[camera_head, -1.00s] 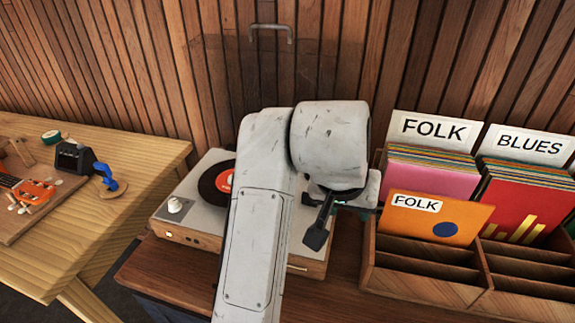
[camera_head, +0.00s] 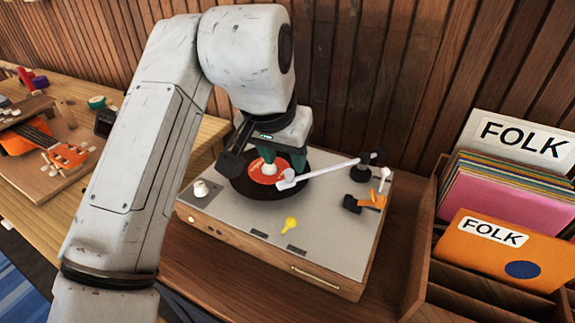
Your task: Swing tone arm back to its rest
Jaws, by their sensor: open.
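The turntable (camera_head: 335,235) has a light grey top and wooden sides. A black record (camera_head: 262,190) with a red label lies on it. The white tone arm (camera_head: 325,168) reaches left from a dark pivot (camera_head: 368,166) at the back right, and its head end (camera_head: 288,180) is over the record near the label. Whether it touches the record is unclear. An orange and black holder (camera_head: 370,201), perhaps the rest, stands at the right, apart from the tone arm. My gripper (camera_head: 272,163) is open above the record label, its right finger close to the head end. Contact is unclear.
A white knob (camera_head: 200,187) and a yellow piece (camera_head: 290,224) are on the turntable's top. Record crates with FOLK cards (camera_head: 493,232) stand to the right. A workbench (camera_head: 210,135) with ukulele parts is at the left. The wooden wall is behind.

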